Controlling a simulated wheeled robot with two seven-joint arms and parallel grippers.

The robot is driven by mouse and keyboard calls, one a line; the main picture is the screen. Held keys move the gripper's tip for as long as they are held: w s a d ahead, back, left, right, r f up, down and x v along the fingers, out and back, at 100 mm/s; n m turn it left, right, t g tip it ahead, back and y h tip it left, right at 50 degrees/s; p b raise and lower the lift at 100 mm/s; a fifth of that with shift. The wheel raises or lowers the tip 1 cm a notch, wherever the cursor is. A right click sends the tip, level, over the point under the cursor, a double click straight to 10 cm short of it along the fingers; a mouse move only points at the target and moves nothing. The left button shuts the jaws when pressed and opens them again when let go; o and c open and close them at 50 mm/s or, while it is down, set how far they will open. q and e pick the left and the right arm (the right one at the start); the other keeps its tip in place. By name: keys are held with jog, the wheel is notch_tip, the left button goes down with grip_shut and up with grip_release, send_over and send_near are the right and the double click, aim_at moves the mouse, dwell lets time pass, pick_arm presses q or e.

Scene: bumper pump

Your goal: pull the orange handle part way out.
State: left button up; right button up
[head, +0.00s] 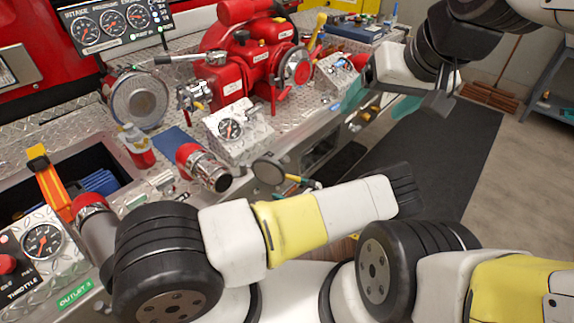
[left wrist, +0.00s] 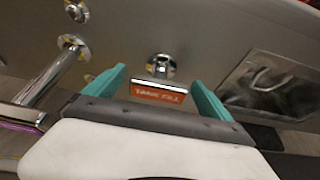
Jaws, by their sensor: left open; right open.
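The orange handle (left wrist: 160,93), lettered TANK FILL, shows in the left wrist view below a round chrome fitting on the grey panel (left wrist: 225,35). The two teal fingers of my left gripper (left wrist: 160,88) stand wide apart, one on each side of the handle, with a gap to each. In the head view my left gripper (head: 309,183) is mostly hidden behind my own arm; only a small teal part shows. I cannot make out the orange handle there. My right gripper (head: 380,98) is open and empty, its teal fingers apart, at the upper right.
In the left wrist view a chrome rod (left wrist: 45,85) with a flat end stands out left of the handle, and a shiny framed plate (left wrist: 265,85) lies to the right. The head view shows a red pump (head: 255,60), gauges, a capped outlet (head: 268,171) and a dark floor mat (head: 455,150).

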aim_at(290, 191)
pick_arm(q)
grip_shut()
jog(key=shift+s+d, duration=1)
jog(key=shift+d, duration=0.15)
grip_release()
